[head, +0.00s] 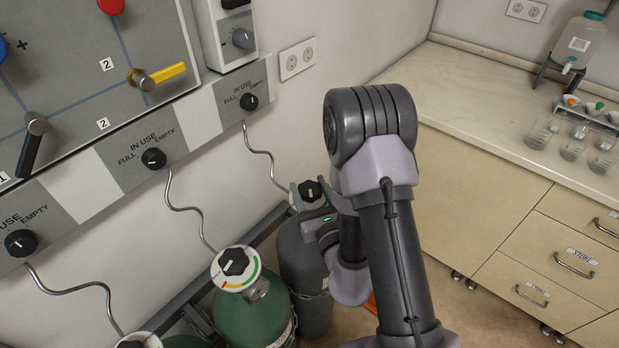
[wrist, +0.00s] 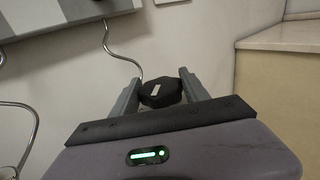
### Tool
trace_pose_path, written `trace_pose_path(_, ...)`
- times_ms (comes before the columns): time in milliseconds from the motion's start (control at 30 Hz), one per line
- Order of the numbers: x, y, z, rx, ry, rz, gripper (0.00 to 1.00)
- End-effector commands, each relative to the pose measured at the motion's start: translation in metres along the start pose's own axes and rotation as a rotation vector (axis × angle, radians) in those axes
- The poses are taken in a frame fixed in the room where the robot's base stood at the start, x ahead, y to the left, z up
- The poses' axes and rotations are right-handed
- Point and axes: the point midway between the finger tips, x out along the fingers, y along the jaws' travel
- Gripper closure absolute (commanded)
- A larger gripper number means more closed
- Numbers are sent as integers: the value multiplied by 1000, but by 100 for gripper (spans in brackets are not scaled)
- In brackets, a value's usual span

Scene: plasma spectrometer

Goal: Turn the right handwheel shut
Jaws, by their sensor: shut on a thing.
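The right handwheel (head: 311,191) is a black knob with a white mark, on top of the dark grey gas cylinder (head: 303,262) beside the wall. My gripper (head: 308,198) is at this handwheel, with one finger on each side of it. In the wrist view the handwheel (wrist: 161,92) sits between the two grey fingers of my gripper (wrist: 160,90), which are shut on it. Its white mark shows slightly tilted there. Part of the cylinder is hidden behind my arm in the head view.
A green cylinder (head: 256,309) with a black handwheel (head: 234,262) and coloured dial stands to the left. A rail (head: 257,231) runs behind the cylinders. Thin curled pipes (head: 262,155) hang from the wall panel (head: 70,80). A cabinet with a worktop (head: 480,110) stands at right.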

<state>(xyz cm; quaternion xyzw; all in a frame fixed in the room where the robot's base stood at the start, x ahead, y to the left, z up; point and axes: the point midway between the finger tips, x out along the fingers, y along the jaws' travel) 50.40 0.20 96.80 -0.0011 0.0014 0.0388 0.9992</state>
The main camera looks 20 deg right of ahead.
Motion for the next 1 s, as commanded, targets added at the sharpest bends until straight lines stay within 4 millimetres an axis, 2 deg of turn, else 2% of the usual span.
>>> trace_pose_path(33, 0, 3, 5, 0, 4, -25, 87)
trace_pose_path(400, 0, 0, 4, 1, -2, -219, 87)
trace_pose_path(1000, 1, -1, 0, 4, -3, -273, 87)
